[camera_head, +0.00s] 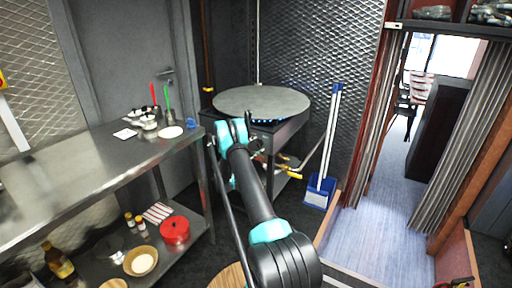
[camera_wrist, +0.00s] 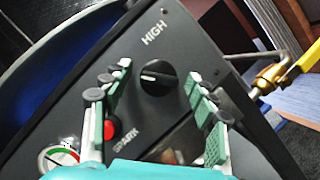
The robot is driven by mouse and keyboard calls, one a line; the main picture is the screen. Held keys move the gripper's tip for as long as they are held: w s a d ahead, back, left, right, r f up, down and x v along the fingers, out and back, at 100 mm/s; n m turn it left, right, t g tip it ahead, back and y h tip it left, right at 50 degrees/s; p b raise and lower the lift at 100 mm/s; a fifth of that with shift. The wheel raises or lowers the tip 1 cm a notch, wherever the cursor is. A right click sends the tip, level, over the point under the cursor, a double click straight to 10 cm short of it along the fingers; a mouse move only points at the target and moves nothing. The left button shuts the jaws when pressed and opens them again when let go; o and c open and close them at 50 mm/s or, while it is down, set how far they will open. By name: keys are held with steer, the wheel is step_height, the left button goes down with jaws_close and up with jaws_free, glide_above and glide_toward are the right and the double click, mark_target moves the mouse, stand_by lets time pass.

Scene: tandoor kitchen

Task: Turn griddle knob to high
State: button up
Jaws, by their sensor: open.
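The griddle (camera_head: 262,103) is a round grey plate on a metal stand in the head view, with blue flame showing under its rim. In the wrist view its black panel carries a round black knob (camera_wrist: 158,77) with a pale pointer line, and the label HIGH (camera_wrist: 154,33) is beyond it. The pointer is not aimed at HIGH; it lies roughly crosswise, toward the left. My gripper (camera_wrist: 158,88) is open, with one finger on each side of the knob and visible gaps to it. In the head view my arm hides the knob.
A red button (camera_wrist: 111,128) marked SPARK and a round gauge (camera_wrist: 58,160) sit left of the knob. A brass valve with a yellow handle (camera_wrist: 308,57) is at right. A steel table (camera_head: 85,170) stands left; a blue dustpan (camera_head: 320,190) stands right of the griddle.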

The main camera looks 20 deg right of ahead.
steer(key=shift+c, duration=0.5)
steer(key=c, duration=1)
steer(key=shift+m, duration=0.3)
steer(key=shift+r+m+g+y, duration=0.1)
steer(key=shift+m+g+y, duration=0.45)
steer(key=shift+m, duration=1.5)
steer(key=shift+m+g+y, duration=0.1)
steer(key=shift+m+y, duration=0.9)
steer(key=shift+m, duration=1)
steer(key=shift+r+m+g+y, duration=0.2)
steer(key=shift+m+y, duration=0.55)
steer(key=shift+m, duration=1.3)
steer(key=shift+f+m, duration=0.15)
steer(key=shift+m, duration=0.15)
